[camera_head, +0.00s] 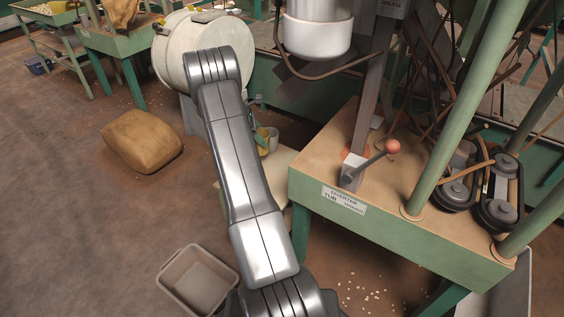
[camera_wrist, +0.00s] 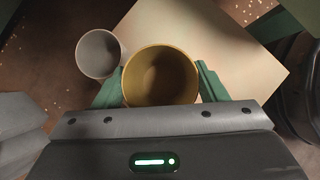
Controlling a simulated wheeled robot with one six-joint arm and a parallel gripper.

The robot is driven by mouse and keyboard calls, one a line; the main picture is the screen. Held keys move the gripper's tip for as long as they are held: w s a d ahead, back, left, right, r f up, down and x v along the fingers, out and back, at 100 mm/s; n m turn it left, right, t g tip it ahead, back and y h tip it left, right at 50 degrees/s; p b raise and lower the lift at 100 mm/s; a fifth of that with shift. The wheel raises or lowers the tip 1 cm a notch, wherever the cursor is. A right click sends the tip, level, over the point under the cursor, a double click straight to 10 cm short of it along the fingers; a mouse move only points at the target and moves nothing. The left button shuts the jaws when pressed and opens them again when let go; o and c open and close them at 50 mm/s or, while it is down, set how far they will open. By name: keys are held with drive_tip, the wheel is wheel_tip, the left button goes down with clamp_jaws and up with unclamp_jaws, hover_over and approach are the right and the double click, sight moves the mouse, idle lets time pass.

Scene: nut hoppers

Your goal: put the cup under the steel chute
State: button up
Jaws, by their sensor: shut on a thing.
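An olive-yellow round cup (camera_wrist: 160,76) fills the middle of the wrist view, its open mouth facing the camera. My gripper (camera_wrist: 160,88) has its two green fingers on either side of the cup and is shut on it. A grey round thing with a rim (camera_wrist: 98,53) is just left of the cup; I cannot tell if it is a chute end or another vessel. In the head view a bit of the yellow cup (camera_head: 262,141) shows beside my arm, which hides most of the gripper. I cannot clearly make out the steel chute.
A pale board or low stand top (camera_wrist: 222,45) lies below and right of the cup. A green-framed bench (camera_head: 330,170) with a red-knobbed lever (camera_head: 392,147) stands to the right. A brown sack (camera_head: 142,140) and a grey tub (camera_head: 198,280) are on the floor, with open floor at left.

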drive_tip(key=s+d+b, duration=0.3)
drive_tip(key=s+d, duration=0.2)
drive_tip(key=d, duration=0.3)
drive_tip(key=f+b, duration=0.1)
drive_tip(key=f, duration=0.1)
drive_tip(key=f+b, duration=0.1)
drive_tip(key=f, duration=0.2)
drive_tip(key=f+b, duration=0.1)
drive_tip(key=f, duration=0.1)
drive_tip(key=shift+s+f, duration=0.15)
drive_tip(key=shift+s, duration=0.1)
drive_tip(key=shift+d, duration=0.1)
drive_tip(key=o, duration=1)
